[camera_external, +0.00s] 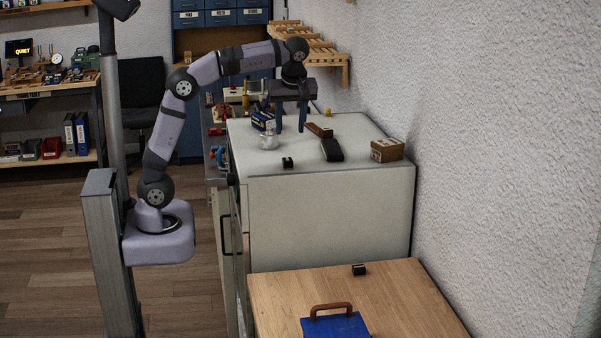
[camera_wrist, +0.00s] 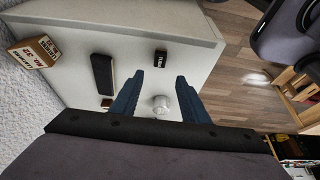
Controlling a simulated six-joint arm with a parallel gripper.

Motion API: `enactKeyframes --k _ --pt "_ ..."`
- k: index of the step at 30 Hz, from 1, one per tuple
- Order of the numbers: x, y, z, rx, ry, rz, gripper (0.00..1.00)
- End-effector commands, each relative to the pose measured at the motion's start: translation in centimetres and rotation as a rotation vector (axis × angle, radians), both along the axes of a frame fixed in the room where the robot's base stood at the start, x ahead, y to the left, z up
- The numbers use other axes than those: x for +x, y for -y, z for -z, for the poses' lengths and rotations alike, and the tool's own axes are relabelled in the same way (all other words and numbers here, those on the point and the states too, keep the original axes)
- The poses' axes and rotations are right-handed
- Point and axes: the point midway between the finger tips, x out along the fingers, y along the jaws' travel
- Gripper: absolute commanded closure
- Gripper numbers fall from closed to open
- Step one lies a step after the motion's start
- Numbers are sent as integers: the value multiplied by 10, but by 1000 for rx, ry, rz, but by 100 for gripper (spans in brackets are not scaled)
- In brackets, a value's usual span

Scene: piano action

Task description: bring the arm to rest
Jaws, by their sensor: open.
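My gripper (camera_external: 291,116) hangs fingers-down from my raised, bent arm above the far part of the white cabinet top (camera_external: 300,156). In the wrist view my gripper (camera_wrist: 158,90) shows two blue fingers spread wide apart. Nothing is held between them. A small whitish metal jar (camera_external: 269,141) stands on the cabinet top; in the wrist view this jar (camera_wrist: 161,104) appears between the fingers but below them. I cannot tell the exact height of the fingertips over the surface.
A wooden rack (camera_external: 318,50) is on the wall behind. A rough wall bounds the right side.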

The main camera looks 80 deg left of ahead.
Motion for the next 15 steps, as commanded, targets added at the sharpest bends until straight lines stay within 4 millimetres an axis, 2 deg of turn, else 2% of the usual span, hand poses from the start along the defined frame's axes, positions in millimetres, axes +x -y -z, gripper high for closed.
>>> enactKeyframes --k 8,11,15 --pt "-1 3 5 -10 -17 45 59" --pt "-2 8 15 -28 -49 132 59" --pt "-9 22 42 -73 -117 340 59"
